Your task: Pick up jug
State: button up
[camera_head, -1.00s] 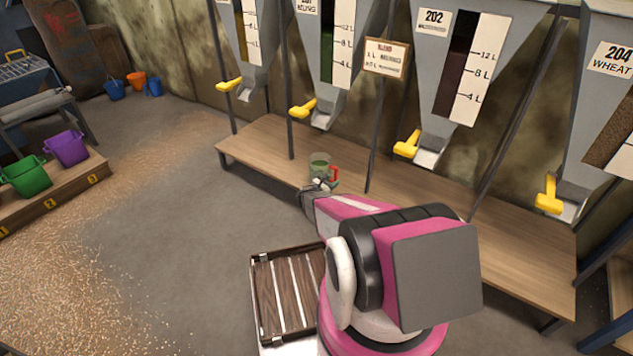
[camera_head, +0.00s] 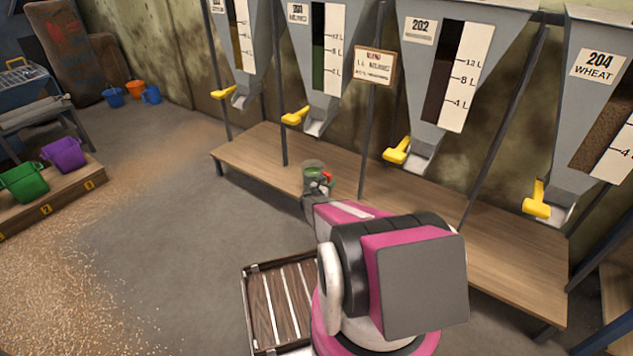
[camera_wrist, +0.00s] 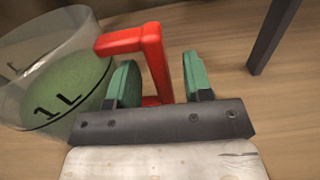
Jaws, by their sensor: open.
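The jug (camera_head: 312,168) is a clear cup with a red handle and green contents, standing on the wooden bench. In the wrist view the jug (camera_wrist: 45,75) is at the left, with a "1 L" mark on its side, and its red handle (camera_wrist: 155,62) reaches to the right. My gripper (camera_wrist: 160,82) is open, with one green-padded finger on each side of the handle's upright part. A gap shows between the handle and the right finger. In the head view my gripper (camera_head: 318,188) is at the jug's near side, partly covering it.
The wooden bench (camera_head: 420,205) runs under several grey hoppers with yellow levers (camera_head: 397,152). A dark bench post (camera_wrist: 275,35) stands right of the handle. A slatted wooden crate (camera_head: 280,305) is beside my base. Green (camera_head: 25,183) and purple (camera_head: 63,154) buckets stand at the left.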

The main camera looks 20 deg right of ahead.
jog(key=x, duration=0.3)
grip_shut()
jog(key=shift+r, duration=0.1)
dwell(1.3)
